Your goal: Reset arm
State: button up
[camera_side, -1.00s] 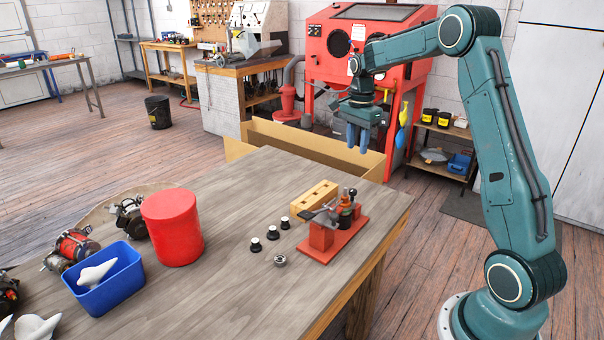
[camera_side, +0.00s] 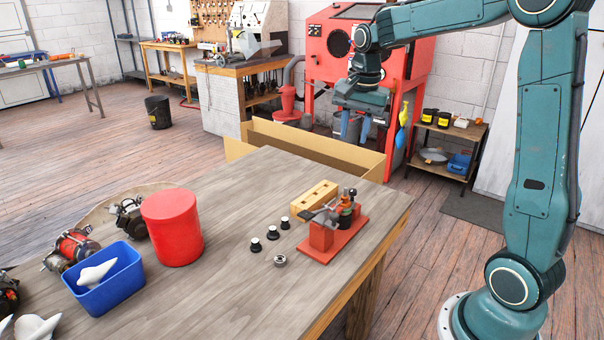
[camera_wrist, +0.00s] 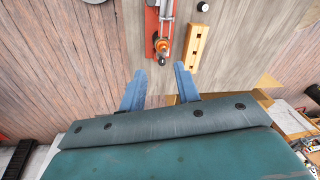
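My gripper (camera_side: 354,127) hangs in the air beyond the far right corner of the workbench, in front of the red cabinet. Its two blue fingers are apart with nothing between them. In the wrist view the open fingers (camera_wrist: 160,90) point toward the red fixture (camera_wrist: 160,25), which stands on the bench some way off. In the side view the red fixture (camera_side: 333,240) sits near the bench's right edge, with a small part mounted on it. A yellow wooden block (camera_side: 314,197) with holes lies just behind it.
Several small black knobs and a ring (camera_side: 280,261) lie left of the fixture. A red canister (camera_side: 172,228) and a blue bin (camera_side: 106,283) holding a white piece stand further left, near several alternators. An open cardboard box (camera_side: 300,142) is behind the bench.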

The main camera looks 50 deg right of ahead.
jog(key=s+a+n+t, duration=0.4)
jog(key=s+a+n, duration=1)
jog(key=s, duration=0.6)
jog(key=shift+s+a+r+n+y, duration=0.3)
jog(key=shift+s+a+r+n, duration=0.1)
jog(key=shift+a, duration=0.6)
jog(key=o, duration=0.6)
jog(key=shift+w, duration=0.1)
jog(key=o, duration=0.7)
jog(key=shift+w+r+n, duration=0.15)
jog(key=shift+w+n, duration=0.15)
jog(key=shift+w, duration=0.1)
jog(key=shift+o, duration=1)
jog(key=w+r+n+g, duration=0.1)
jog(key=w+n, duration=0.3)
jog(key=w, duration=0.4)
jog(key=shift+n, duration=0.3)
jog(key=w+f+n+g, duration=0.2)
jog(key=w+f+n, duration=0.4)
jog(key=w, duration=0.5)
jog(key=w+f+n+g, duration=0.2)
jog(key=w+f+n, duration=0.4)
jog(key=w+f, duration=0.3)
jog(key=shift+w+a+n, duration=0.4)
jog(key=shift+w+a, duration=0.05)
jog(key=shift+w, duration=0.7)
